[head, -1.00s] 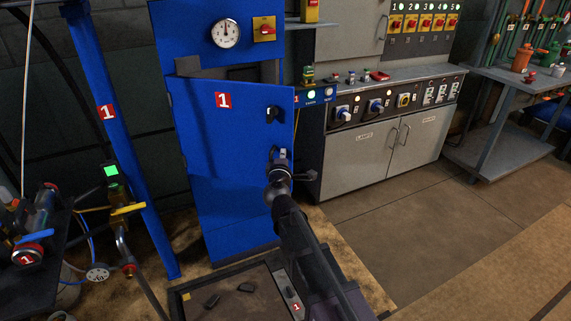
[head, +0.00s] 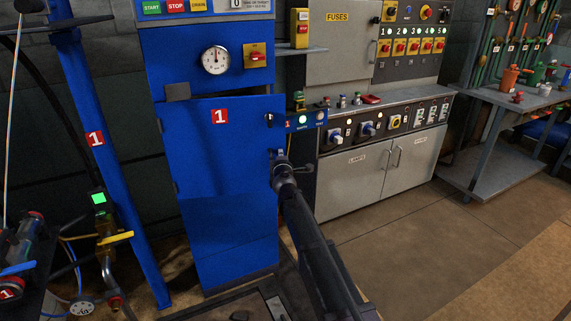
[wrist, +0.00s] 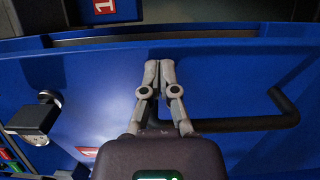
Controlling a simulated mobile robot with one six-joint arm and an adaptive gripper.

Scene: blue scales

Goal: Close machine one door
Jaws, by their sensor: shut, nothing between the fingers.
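Machine one is the tall blue cabinet (head: 160,55) with a pressure gauge. The wrist view shows a dark gap (wrist: 160,36) past the door's edge and a black bar handle (wrist: 245,124) on the blue panel. My gripper (wrist: 158,64) is shut and empty, its fingertips close to the door's face; contact is unclear. It also shows in the head view (head: 279,156).
A blue post (head: 110,170) and valves with hoses (head: 105,240) stand at the left. A grey cabinet with switches (head: 365,175) stands right of machine one. A dark tray (head: 205,306) lies on the floor in front. The floor at the right is clear.

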